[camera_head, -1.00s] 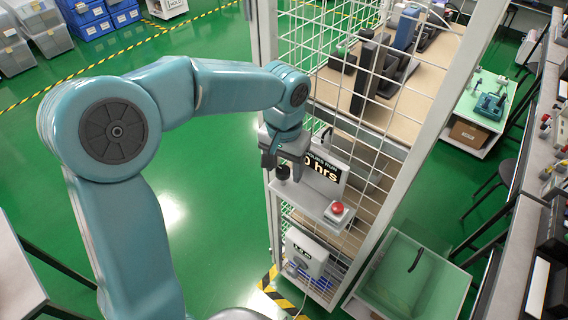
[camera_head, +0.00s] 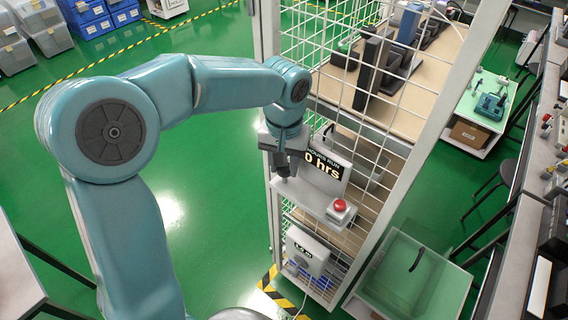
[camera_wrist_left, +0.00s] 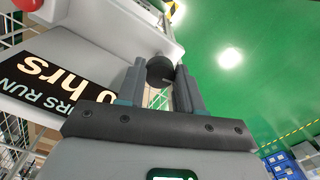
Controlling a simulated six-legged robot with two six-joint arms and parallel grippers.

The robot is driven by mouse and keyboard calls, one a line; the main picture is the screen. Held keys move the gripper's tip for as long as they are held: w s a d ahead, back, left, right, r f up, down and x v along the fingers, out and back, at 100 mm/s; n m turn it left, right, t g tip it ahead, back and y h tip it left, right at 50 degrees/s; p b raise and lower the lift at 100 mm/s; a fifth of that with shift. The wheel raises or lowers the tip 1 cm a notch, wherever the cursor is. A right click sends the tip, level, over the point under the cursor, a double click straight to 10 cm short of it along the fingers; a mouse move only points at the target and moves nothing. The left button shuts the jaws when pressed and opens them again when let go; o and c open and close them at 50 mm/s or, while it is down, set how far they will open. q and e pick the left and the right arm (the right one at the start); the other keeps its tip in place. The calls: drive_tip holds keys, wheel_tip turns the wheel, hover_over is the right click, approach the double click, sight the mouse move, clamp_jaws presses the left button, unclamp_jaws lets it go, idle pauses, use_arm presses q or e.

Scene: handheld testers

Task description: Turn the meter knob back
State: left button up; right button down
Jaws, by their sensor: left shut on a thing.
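The black meter knob (camera_wrist_left: 160,70) is a short dark cylinder on the light grey meter unit (camera_wrist_left: 120,30). In the wrist view it sits between the two grey fingers of my left gripper (camera_wrist_left: 161,82). The left gripper (camera_head: 284,168) is shut on the knob at the left end of the unit. In the head view the fingers largely hide the knob. The black display panel (camera_head: 325,168) reads "HOURS RUN" and "0 hrs", with its left part hidden by the gripper. My right gripper is not in view.
A red button (camera_head: 338,205) sits at the right end of the unit. A white wire mesh frame (camera_head: 345,95) stands directly behind. A white box (camera_head: 306,250) is below. The green floor to the left is open.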

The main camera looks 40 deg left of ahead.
use_arm(q)
drive_tip(key=n+b, duration=0.1)
drive_tip(key=n, duration=0.2)
drive_tip(key=shift+w+n, duration=0.15)
drive_tip(key=shift+n, duration=0.25)
drive_tip(key=n+b, duration=0.1)
drive_tip(key=n, duration=0.3)
drive_tip(key=shift+n, duration=0.3)
drive_tip(key=n+b, duration=0.1)
drive_tip(key=n, duration=0.2)
drive_tip(key=shift+r, duration=0.1)
drive_tip(key=shift+n, duration=2)
drive_tip(key=shift+a, duration=0.1)
drive_tip(key=o, duration=1)
drive_tip(key=shift+o, duration=0.2)
drive_tip(key=shift+a, duration=0.1)
